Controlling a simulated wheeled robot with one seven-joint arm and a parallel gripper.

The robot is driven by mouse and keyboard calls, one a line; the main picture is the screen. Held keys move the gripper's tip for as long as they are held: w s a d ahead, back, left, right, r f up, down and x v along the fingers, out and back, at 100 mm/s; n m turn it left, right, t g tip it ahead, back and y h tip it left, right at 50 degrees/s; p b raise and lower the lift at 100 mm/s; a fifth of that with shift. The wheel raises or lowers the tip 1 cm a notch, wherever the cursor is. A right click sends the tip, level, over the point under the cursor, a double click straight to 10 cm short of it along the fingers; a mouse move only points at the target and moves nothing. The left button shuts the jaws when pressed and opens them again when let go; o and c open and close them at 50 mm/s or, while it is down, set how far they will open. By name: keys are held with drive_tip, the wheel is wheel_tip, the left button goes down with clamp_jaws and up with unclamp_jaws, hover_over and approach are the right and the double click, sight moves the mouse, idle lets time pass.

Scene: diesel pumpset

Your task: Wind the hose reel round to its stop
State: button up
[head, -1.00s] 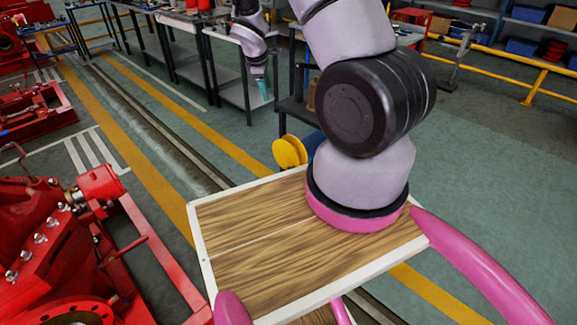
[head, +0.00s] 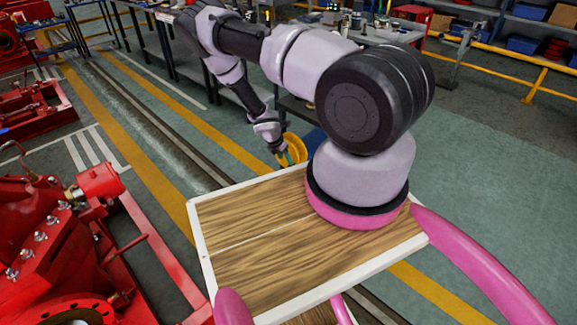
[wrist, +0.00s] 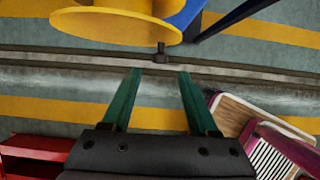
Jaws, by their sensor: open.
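The hose reel has a yellow disc (wrist: 115,27) and shows at the top of the wrist view, with a blue part (wrist: 187,14) behind it. In the head view the yellow disc (head: 297,148) is partly hidden by my gripper (head: 284,159). A small dark peg (wrist: 160,52) sticks out from the disc's lower right edge. My gripper (wrist: 160,75) is open, with two green fingers and nothing between them. The peg lies in line with the gap, a little beyond the fingertips in the picture. I cannot tell the exact distance.
A red pumpset (head: 60,240) stands at the left. A wooden-topped deck (head: 260,250) with a white rim is under my arm. Workbenches (head: 180,50) stand behind the reel. Yellow floor lines and a rail groove cross the open floor.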

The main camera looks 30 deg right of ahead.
drive_tip(key=x, duration=0.6)
clamp_jaws()
idle(1.3)
